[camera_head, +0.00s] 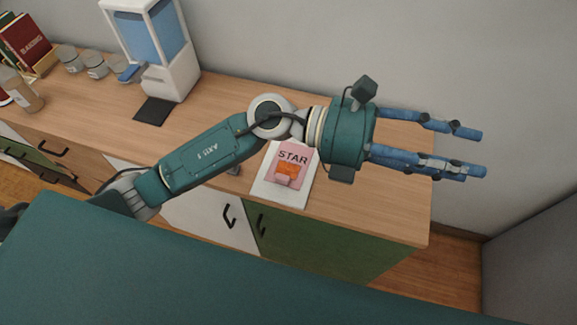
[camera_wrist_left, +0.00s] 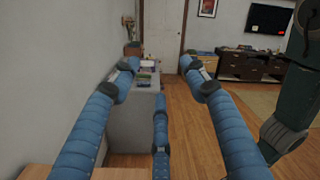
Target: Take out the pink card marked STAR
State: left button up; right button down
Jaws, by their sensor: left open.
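The pink card marked STAR (camera_head: 291,158) shows in the head view on the wooden counter, with an orange picture below the word. It stands at or lies on a white base (camera_head: 273,188), with a small pink piece at its lower edge. My left gripper (camera_head: 474,152) is open and empty, with blue fingers stretched to the right, above the counter's right end. The card is below and to the left of it, beside my left wrist. In the left wrist view my open fingers (camera_wrist_left: 160,75) point into the room, and the card is not seen. My right gripper is not in view.
A white and blue dispenser (camera_head: 157,50) stands on the counter (camera_head: 385,205) left of the card, with a dark mat (camera_head: 153,111) before it. Jars (camera_head: 95,64), a bottle (camera_head: 20,92) and books (camera_head: 25,42) are farther left. A wall is behind. The counter's right end is clear.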

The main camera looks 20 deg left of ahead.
pick_arm(q)
notch_tip(320, 180, down, 8)
jog(key=s+a+m+g+y, duration=0.1)
jog(key=m+g+y, duration=0.1)
jog(key=m+y, duration=0.2)
jog(key=m+t+y+p, duration=0.1)
jog(key=m+t+y, duration=0.2)
jog(key=y, duration=1.2)
send_over(283, 175)
notch_tip(283, 175, down, 19)
jog(key=shift+r, duration=0.1)
jog(key=shift+f+p, duration=0.6)
jog(key=shift+p, duration=0.15)
notch_tip(283, 175, down, 4)
jog(key=shift+r+p, duration=0.2)
jog(key=shift+p, duration=0.55)
jog(key=shift+w+f, duration=0.1)
jog(key=shift+f, duration=0.25)
jog(key=c, duration=0.9)
